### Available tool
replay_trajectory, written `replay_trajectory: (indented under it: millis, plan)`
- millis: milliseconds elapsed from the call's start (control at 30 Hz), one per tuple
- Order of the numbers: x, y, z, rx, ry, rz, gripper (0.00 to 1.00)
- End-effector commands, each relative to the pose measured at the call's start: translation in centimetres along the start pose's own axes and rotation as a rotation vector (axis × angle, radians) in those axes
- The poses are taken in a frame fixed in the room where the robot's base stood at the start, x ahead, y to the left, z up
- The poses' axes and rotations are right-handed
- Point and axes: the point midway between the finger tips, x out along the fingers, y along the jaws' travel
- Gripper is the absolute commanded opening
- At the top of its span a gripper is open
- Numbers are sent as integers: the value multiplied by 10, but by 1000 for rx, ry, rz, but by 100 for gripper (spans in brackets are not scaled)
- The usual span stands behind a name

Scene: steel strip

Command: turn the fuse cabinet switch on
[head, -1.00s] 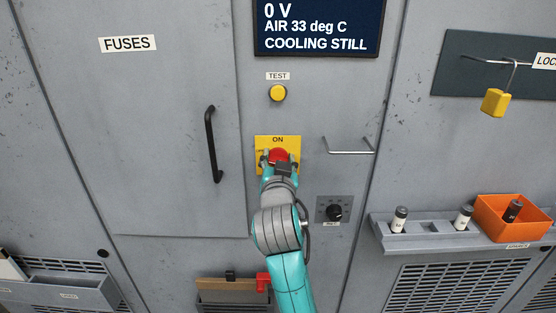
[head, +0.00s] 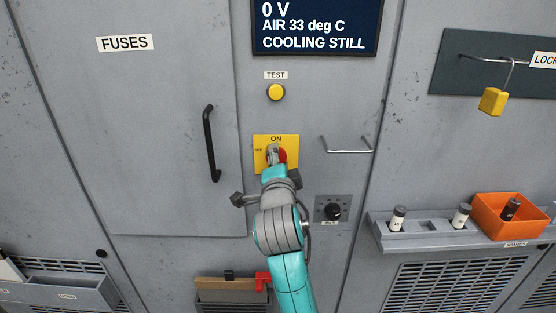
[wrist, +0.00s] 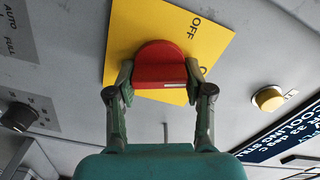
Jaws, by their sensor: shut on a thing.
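The red switch knob (head: 283,156) sits on a yellow plate (head: 291,142) marked ON at the top and OFF at the left. My gripper (head: 275,155) covers part of the knob in the head view. In the wrist view my gripper (wrist: 160,77) has one finger on each side of the red knob (wrist: 158,62) and is shut on it. A white mark on the knob lies level in that view. The yellow plate (wrist: 140,22) shows OFF; the other label is mostly hidden behind a finger.
A yellow TEST button (head: 276,92) and a display (head: 318,27) reading 0 V are above. A black door handle (head: 211,144) is left; a wire bracket (head: 347,151) and a black dial (head: 333,211) are right. A fuse shelf (head: 435,243) juts out farther right.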

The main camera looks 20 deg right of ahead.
Motion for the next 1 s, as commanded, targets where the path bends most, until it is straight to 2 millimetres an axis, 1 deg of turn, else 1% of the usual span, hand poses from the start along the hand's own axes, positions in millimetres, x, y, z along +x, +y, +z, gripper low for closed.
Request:
replay_trajectory:
  millis: [200,500,700,1000]
  plan:
    - [0,2,0,174,-1,3,17]
    - [0,3,1,338,0,4,17]
    - [0,4,1,387,0,4,17]
    - [0,4,1,402,0,4,17]
